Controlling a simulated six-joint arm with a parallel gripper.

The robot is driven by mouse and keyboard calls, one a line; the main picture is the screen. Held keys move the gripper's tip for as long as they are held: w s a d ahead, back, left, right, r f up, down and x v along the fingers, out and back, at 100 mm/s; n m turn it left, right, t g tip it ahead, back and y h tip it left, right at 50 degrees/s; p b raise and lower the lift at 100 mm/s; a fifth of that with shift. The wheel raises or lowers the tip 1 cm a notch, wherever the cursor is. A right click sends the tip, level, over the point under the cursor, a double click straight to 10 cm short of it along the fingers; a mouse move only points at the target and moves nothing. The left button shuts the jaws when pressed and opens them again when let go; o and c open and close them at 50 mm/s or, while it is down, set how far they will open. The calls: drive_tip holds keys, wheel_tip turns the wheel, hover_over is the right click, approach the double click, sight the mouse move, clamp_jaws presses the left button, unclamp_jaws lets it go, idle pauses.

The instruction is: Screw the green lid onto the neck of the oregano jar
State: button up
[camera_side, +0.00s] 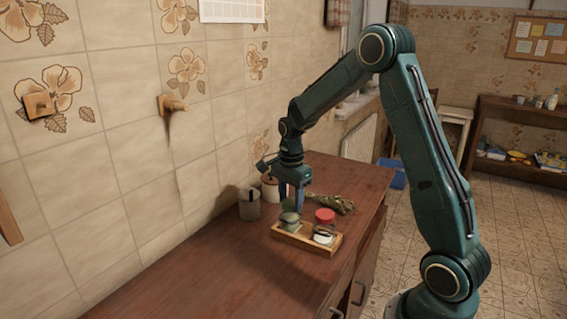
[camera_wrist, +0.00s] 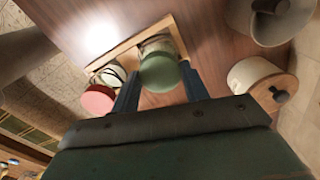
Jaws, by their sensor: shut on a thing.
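My gripper (camera_side: 291,205) points down over the wooden tray. It is shut on the green lid (camera_side: 289,217), which also shows between the two blue fingers in the wrist view (camera_wrist: 160,74). The oregano jar (camera_wrist: 157,45) stands in the tray directly below the lid and is partly hidden by it. In the side view the jar (camera_side: 289,227) shows just under the lid. The lid looks roughly level and very close to the jar's top. I cannot tell whether it touches the neck, and the jar's label is not readable.
The wooden tray (camera_side: 297,241) also holds a second jar (camera_side: 323,237). A red lid (camera_side: 325,215) is close beside the tray. A grey cup (camera_side: 249,206) and a white pot with a wooden lid (camera_wrist: 260,83) stand near the wall. A herb bundle (camera_side: 339,203) lies behind. The front counter is clear.

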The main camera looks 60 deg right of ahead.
drive_tip(key=shift+m, duration=0.5)
drive_tip(key=shift+m, duration=2.4)
drive_tip(key=o, duration=0.6)
drive_tip(key=shift+r, duration=0.1)
drive_tip(key=shift+r, duration=1.4)
